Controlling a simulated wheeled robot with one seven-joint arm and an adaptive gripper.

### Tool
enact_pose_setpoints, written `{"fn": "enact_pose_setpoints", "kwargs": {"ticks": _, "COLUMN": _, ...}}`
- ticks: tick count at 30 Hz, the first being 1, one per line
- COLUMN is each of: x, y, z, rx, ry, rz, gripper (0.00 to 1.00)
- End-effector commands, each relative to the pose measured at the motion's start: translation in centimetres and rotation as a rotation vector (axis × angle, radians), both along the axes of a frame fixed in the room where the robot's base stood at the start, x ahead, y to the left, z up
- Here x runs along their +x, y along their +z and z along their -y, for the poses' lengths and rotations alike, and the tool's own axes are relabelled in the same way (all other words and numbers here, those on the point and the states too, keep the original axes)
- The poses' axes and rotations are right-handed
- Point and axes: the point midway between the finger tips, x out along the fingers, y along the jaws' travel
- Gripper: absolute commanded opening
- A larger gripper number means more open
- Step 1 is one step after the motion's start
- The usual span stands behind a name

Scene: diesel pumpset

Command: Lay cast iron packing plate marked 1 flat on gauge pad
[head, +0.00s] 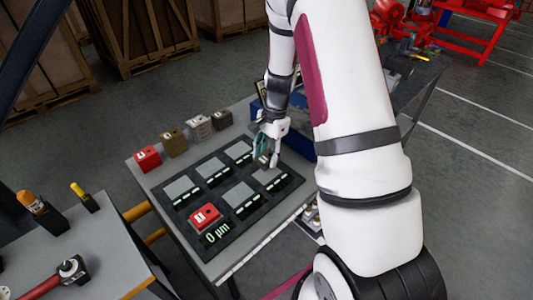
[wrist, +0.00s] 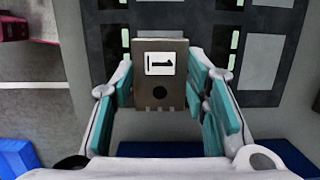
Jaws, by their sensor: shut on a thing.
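My gripper (head: 266,146) is shut on a brownish-grey plate (head: 264,160) with a white label marked 1. In the wrist view the plate (wrist: 160,75) sits between the teal finger pads, label facing the camera, with a dark round hole and small notches below it. The plate is over the right part of a dark gauge board (head: 227,190); I cannot tell whether it touches. The board has several pale square pads (head: 239,194) with lit displays. A red block with a white label (head: 205,216) sits at its front left, beside a display reading 0 µm (head: 217,232).
Along the table's back left edge stand a red block (head: 147,158), a brown block (head: 173,141), a grey block (head: 198,126) and a darker block (head: 221,119). A blue bin (head: 302,143) is behind my gripper. Another bench (head: 100,240) with tools is at left.

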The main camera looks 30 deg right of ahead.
Motion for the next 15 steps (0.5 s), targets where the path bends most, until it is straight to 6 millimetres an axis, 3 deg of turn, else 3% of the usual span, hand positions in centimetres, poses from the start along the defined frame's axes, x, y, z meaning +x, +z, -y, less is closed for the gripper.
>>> {"fn": "enact_pose_setpoints", "kwargs": {"ticks": 15, "x": 0.1, "y": -4.0, "z": 0.0, "rx": 0.000, "ry": 0.000, "rz": 0.000, "gripper": 0.00}}
